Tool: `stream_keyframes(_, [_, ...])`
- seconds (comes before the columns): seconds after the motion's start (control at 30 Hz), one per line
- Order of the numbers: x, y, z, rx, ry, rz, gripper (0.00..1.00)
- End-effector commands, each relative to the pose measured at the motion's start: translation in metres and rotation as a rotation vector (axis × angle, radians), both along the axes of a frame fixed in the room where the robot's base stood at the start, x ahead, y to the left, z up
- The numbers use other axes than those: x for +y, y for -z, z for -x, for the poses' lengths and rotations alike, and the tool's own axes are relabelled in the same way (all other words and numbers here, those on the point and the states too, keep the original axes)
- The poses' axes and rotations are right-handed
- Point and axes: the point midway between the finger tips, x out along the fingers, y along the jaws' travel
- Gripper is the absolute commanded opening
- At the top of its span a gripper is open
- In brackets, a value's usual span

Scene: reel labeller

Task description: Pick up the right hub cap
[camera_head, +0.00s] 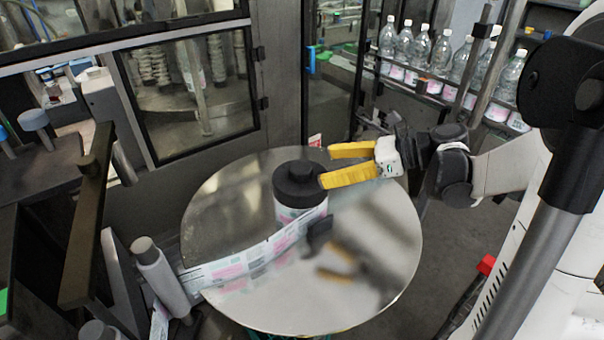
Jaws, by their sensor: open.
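A black hub cap (298,184) with a raised knob sits on top of the label roll (304,214) on the round, shiny reel plate (372,285). It is the only hub cap I can make out clearly. My gripper (327,166) comes in from the right with its two yellow fingers spread apart and nothing seen between them. The nearer fingertip appears beside or overlapping the cap's right edge; I cannot tell whether it touches. The farther finger is behind and to the right of the cap's knob.
A printed label strip (235,265) runs from the roll to a grey roller (160,275) at left. Dark bars and a framed glass panel (190,88) border the left and back. Bottles (440,58) line the back right.

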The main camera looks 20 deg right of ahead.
Motion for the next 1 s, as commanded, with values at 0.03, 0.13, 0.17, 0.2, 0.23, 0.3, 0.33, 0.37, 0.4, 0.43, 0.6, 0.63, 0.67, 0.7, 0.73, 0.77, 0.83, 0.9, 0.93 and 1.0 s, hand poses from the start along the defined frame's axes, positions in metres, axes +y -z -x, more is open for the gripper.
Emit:
stream_keyframes(0.03, [0.007,0.004,-0.004,0.001,-0.004,0.001,0.78])
stream_keyframes(0.13, [0.014,0.008,-0.009,0.000,-0.001,0.001,0.78])
stream_keyframes(0.17, [0.016,0.008,-0.010,0.000,-0.001,0.001,0.78])
stream_keyframes(0.2, [0.018,0.009,-0.012,-0.001,-0.002,0.002,0.78])
stream_keyframes(0.23, [0.020,0.010,-0.013,0.000,-0.002,0.002,0.78])
stream_keyframes(0.3, [0.027,0.013,-0.018,-0.001,-0.003,0.003,0.78])
stream_keyframes(0.33, [0.032,0.015,-0.020,-0.001,-0.004,0.003,0.78])
stream_keyframes(0.37, [0.036,0.017,-0.023,-0.001,-0.004,0.003,0.78])
stream_keyframes(0.4, [0.041,0.019,-0.026,0.000,-0.004,0.003,0.78])
stream_keyframes(0.43, [0.045,0.021,-0.029,0.000,-0.004,0.003,0.78])
stream_keyframes(0.6, [0.057,0.027,-0.038,-0.001,-0.001,0.003,0.78])
stream_keyframes(0.63, [0.057,0.027,-0.038,-0.002,0.000,0.003,0.78])
stream_keyframes(0.67, [0.057,0.027,-0.038,-0.002,0.000,0.003,0.78])
stream_keyframes(0.7, [0.057,0.027,-0.038,-0.001,0.000,0.003,0.78])
stream_keyframes(0.73, [0.057,0.027,-0.038,-0.001,0.000,0.003,0.78])
stream_keyframes(0.77, [0.057,0.027,-0.038,-0.001,0.000,0.003,0.78])
stream_keyframes(0.83, [0.057,0.027,-0.038,0.000,0.000,0.004,0.76])
stream_keyframes(0.9, [0.057,0.027,-0.038,0.000,0.000,0.004,0.54])
stream_keyframes(0.93, [0.057,0.027,-0.038,0.000,0.000,0.004,0.45])
stream_keyframes(1.0, [0.057,0.027,-0.038,0.000,0.000,0.004,0.24])
